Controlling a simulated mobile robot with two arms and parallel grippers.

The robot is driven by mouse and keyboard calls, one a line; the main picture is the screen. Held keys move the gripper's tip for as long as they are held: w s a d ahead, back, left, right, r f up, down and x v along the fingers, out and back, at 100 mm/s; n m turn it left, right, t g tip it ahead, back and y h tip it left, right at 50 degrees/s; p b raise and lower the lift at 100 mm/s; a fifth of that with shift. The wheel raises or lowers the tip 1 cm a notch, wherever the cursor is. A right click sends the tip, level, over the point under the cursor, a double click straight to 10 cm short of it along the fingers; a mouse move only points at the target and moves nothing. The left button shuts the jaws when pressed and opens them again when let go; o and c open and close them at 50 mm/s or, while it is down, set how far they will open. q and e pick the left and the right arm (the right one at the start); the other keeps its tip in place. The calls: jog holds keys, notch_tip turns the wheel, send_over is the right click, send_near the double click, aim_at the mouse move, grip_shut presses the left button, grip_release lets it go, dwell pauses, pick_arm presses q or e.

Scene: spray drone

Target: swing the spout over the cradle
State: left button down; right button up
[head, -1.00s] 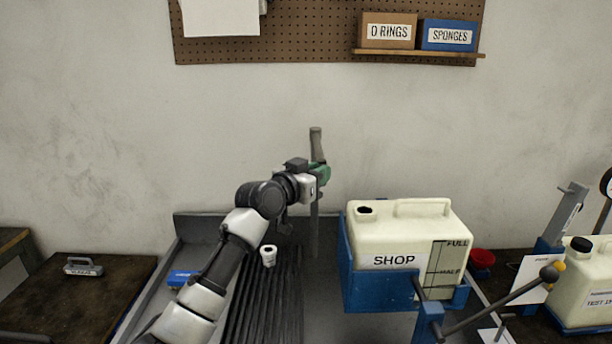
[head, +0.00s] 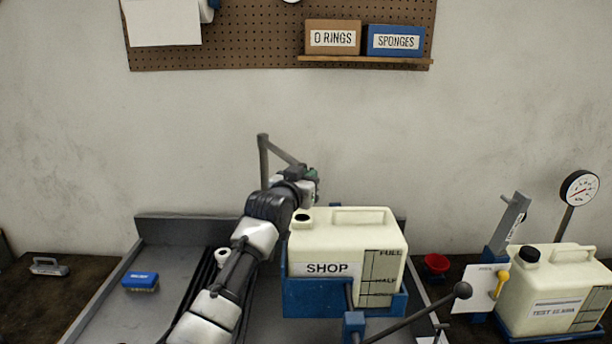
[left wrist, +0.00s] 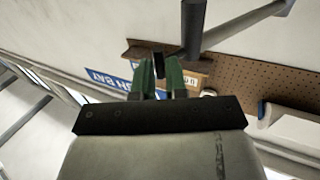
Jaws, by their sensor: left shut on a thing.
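The grey spout (head: 282,151) has an upright post at the sink's back and an arm slanting down to the right. My left gripper (head: 312,176) is shut on the spout's outer end, which the gripper mostly hides. In the left wrist view, the green fingers (left wrist: 164,78) close on a small dark piece, with the grey pipe beyond. The blue cradle (head: 322,297) holds a cream tank (head: 345,240) marked SHOP. The tank's dark open mouth (head: 302,218) is at its top left, just below my left gripper in the picture. My right gripper is not in view.
A ball-ended lever (head: 462,290) reaches right from the cradle. A second cream tank (head: 550,285), a red cup (head: 436,265) and a gauge (head: 580,189) are at right. A blue brush (head: 141,280) lies in the sink at left.

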pick_arm(q)
jog(key=shift+s+d+r, duration=0.1)
jog(key=shift+d+r, duration=0.15)
jog(key=shift+r, duration=0.65)
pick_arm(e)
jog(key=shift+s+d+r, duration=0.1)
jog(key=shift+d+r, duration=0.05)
pick_arm(q)
jog(key=c, duration=1.4)
grip_release()
jog(key=shift+d, duration=0.1)
jog(key=shift+o, duration=1.2)
jog(key=shift+w+d+f, duration=0.1)
jog(key=shift+w+f, duration=0.05)
jog(key=shift+w, duration=0.1)
jog(key=shift+d+f, duration=0.1)
jog(key=shift+f, duration=0.1)
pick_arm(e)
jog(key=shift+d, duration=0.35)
